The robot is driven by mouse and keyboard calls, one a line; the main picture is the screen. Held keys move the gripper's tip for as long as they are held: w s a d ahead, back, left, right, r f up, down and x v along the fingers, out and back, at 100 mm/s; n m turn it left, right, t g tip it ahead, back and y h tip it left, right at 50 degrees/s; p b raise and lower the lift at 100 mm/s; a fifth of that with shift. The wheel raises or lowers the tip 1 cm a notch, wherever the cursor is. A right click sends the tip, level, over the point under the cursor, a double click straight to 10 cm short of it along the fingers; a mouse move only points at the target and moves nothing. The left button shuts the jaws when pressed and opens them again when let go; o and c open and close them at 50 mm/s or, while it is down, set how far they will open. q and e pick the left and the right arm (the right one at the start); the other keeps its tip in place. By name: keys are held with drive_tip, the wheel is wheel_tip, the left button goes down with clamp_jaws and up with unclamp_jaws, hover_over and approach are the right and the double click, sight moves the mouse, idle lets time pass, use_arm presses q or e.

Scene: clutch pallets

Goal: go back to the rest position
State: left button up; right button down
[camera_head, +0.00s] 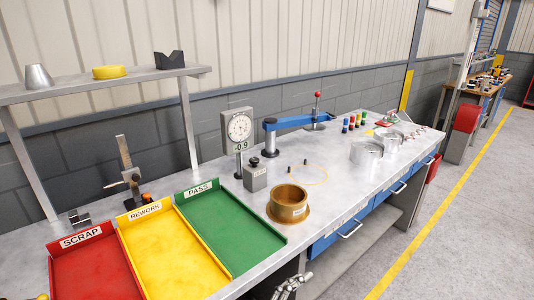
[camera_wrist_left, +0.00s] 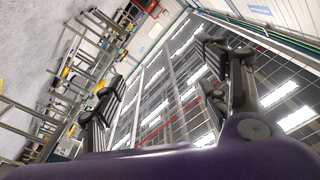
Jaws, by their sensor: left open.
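My left gripper (camera_wrist_left: 160,92) shows in the left wrist view with its two dark fingers wide apart and nothing between them. Behind the fingers are the hall's roof lights and distant racks, so it is not facing the bench. In the head view, part of a metallic gripper (camera_head: 290,285) shows at the bottom edge, in front of the bench; it looks like my right one. Its fingertips are too cut off and small to tell their state.
The steel bench (camera_head: 340,165) holds a red scrap tray (camera_head: 95,270), yellow rework tray (camera_head: 170,250), green pass tray (camera_head: 230,230), bronze flanged ring (camera_head: 288,203), dial gauge (camera_head: 238,128) and blue-armed fixture (camera_head: 295,122). Floor beyond is clear.

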use_arm(q)
drive_tip(key=s+a+f+n+t+y, duration=0.2)
drive_tip(key=s+a+f+n+y, duration=0.3)
drive_tip(key=a+f+n+y, duration=0.55)
drive_tip(key=s+a+f+n+g+y, duration=0.1)
drive_tip(key=s+a+f+n+g, duration=0.1)
drive_tip(key=s+a+f, duration=0.3)
drive_tip(key=s+a+f+n+g+y, duration=0.2)
drive_tip(key=s+a+f+n, duration=0.2)
drive_tip(key=s+a, duration=0.6)
drive_tip(key=a+f, duration=0.1)
drive_tip(key=a, duration=0.2)
drive_tip(key=shift+s, duration=0.2)
drive_tip(key=shift+n, duration=0.25)
